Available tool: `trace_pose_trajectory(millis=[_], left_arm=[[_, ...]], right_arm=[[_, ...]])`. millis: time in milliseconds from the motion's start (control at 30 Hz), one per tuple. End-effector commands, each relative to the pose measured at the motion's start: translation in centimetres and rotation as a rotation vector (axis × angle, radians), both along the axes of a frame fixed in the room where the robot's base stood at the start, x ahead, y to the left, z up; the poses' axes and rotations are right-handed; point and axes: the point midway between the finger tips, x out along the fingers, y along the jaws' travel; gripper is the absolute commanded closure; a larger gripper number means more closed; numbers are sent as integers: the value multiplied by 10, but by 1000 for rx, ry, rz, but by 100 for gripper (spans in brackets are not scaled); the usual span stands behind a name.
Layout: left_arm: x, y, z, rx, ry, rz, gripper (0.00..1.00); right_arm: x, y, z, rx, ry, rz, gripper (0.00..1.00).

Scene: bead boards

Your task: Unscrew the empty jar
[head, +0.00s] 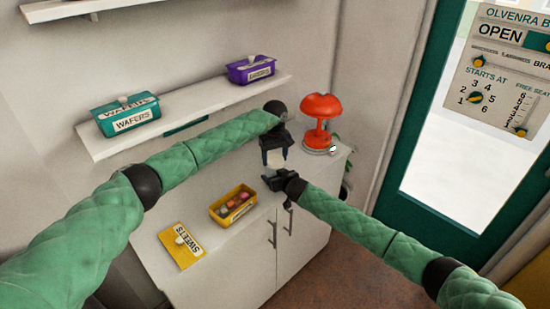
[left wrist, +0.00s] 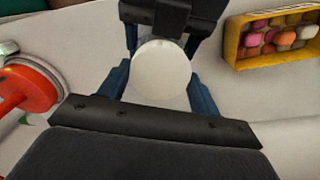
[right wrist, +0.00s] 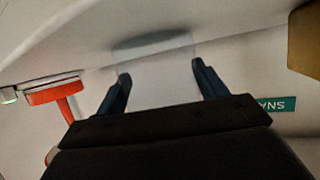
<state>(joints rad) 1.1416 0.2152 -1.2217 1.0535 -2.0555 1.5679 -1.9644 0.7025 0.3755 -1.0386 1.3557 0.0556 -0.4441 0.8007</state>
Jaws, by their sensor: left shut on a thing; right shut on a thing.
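The jar's white round lid (left wrist: 161,70) is between the blue fingers of my left gripper (left wrist: 159,82), seen from above. In the head view my left gripper (head: 274,149) points down and is shut on the lid. My right gripper (head: 277,181) comes in from the right just below and is shut on the jar's body. In the right wrist view the clear, empty glass jar (right wrist: 160,85) stands between the fingers of my right gripper (right wrist: 161,78). The fingers hide most of the jar in the head view, so I cannot tell how far the lid is turned.
A red lamp (head: 319,112) stands right of the grippers on the white cabinet (head: 210,262). A yellow box of sweets (head: 232,203) is open at the left, its lid (head: 180,246) lying beside it. The wall shelf (head: 185,110) holds a teal wafers box (head: 126,113) and purple box (head: 251,69).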

Motion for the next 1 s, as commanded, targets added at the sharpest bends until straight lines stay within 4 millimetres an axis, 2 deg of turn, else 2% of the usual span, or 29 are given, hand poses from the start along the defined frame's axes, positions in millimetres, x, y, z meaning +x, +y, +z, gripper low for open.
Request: trace_pose_trajectory(millis=[300, 500, 700, 967, 1000], left_arm=[[0, 1, 1, 2, -1, 440, 64], [0, 0, 1, 1, -2, 671, 64], [0, 0, 1, 1, -2, 759, 64], [0, 0, 1, 1, -2, 761, 64], [0, 0, 1, 1, -2, 760, 31]], right_arm=[[0, 0, 0, 0, 0, 0, 93], [0, 0, 0, 0, 1, 0, 93], [0, 0, 0, 0, 0, 0, 93], [0, 0, 0, 0, 0, 0, 93], [0, 0, 0, 0, 0, 0, 93]])
